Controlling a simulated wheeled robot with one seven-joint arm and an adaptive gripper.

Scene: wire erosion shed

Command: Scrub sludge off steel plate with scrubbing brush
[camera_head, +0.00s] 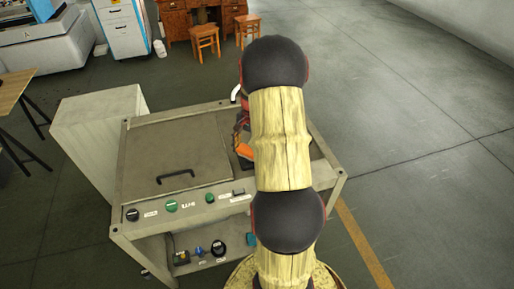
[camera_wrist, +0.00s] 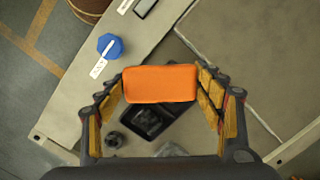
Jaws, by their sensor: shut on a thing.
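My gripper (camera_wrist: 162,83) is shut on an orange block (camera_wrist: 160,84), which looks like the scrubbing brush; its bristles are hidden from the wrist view. In the head view, part of the orange block (camera_head: 245,151) shows left of my arm, over the right side of the bench. Below it in the wrist view is a dark, box-like recess or tray (camera_wrist: 150,121); its contents are unclear. I cannot pick out the steel plate or sludge for certain. Whether the brush touches anything below cannot be told.
The grey bench (camera_head: 122,226) has a lid with a black handle (camera_head: 175,175) and green and black knobs along its front. A blue knob (camera_wrist: 110,46) shows in the wrist view. A pale cabinet (camera_head: 98,130) adjoins the left; open floor lies right.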

